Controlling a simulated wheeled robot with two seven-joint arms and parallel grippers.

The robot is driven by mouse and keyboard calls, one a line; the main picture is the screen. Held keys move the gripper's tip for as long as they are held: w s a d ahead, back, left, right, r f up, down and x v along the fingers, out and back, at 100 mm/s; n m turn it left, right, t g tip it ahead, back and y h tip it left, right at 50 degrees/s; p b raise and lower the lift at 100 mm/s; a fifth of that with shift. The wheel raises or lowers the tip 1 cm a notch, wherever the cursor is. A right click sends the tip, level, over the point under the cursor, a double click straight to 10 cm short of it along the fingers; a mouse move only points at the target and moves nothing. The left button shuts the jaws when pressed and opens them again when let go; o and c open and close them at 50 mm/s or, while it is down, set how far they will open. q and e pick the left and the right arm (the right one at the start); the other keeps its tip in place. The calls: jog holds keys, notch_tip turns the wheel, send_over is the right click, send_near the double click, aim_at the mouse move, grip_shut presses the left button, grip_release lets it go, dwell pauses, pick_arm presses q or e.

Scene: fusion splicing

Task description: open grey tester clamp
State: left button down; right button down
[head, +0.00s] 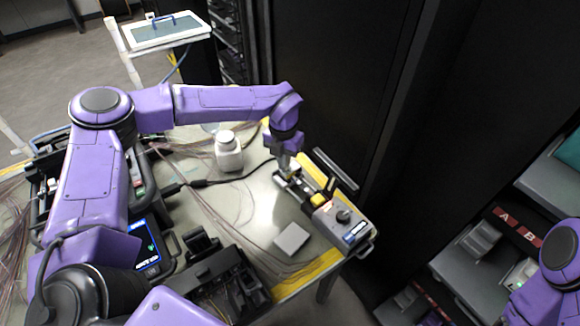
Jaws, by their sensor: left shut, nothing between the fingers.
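The grey tester (345,222) sits at the right end of the table, with a dark knob, a small blue screen and a yellow part on top. A dark narrow flap stands raised at its back edge; I cannot tell whether this is the clamp. My left gripper (287,174) points down at the tester's far left end, shut and empty. It is at or just above the tester; contact is too small to tell. Only part of my right arm shows at the lower right edge; its gripper is out of view.
A white bottle (229,152) and a small grey box (292,238) stand on the table (262,205). Thin fibres and a black cable cross it. A device with a lit screen (147,245) is at left. A tall black cabinet (335,80) stands close behind the tester.

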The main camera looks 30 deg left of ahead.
pick_arm(q)
jog(key=shift+s+d+f+b, duration=0.1)
jog(key=shift+s+f+b, duration=0.25)
jog(key=shift+f, duration=0.35)
jog(key=shift+r, duration=0.1)
jog(key=shift+w+d+r+p, duration=0.1)
jog(key=shift+w+r+p, duration=0.2)
jog(key=shift+r+p, duration=0.15)
jog(key=shift+w+r, duration=0.1)
jog(key=shift+w, duration=0.4)
jog(key=shift+r, duration=0.1)
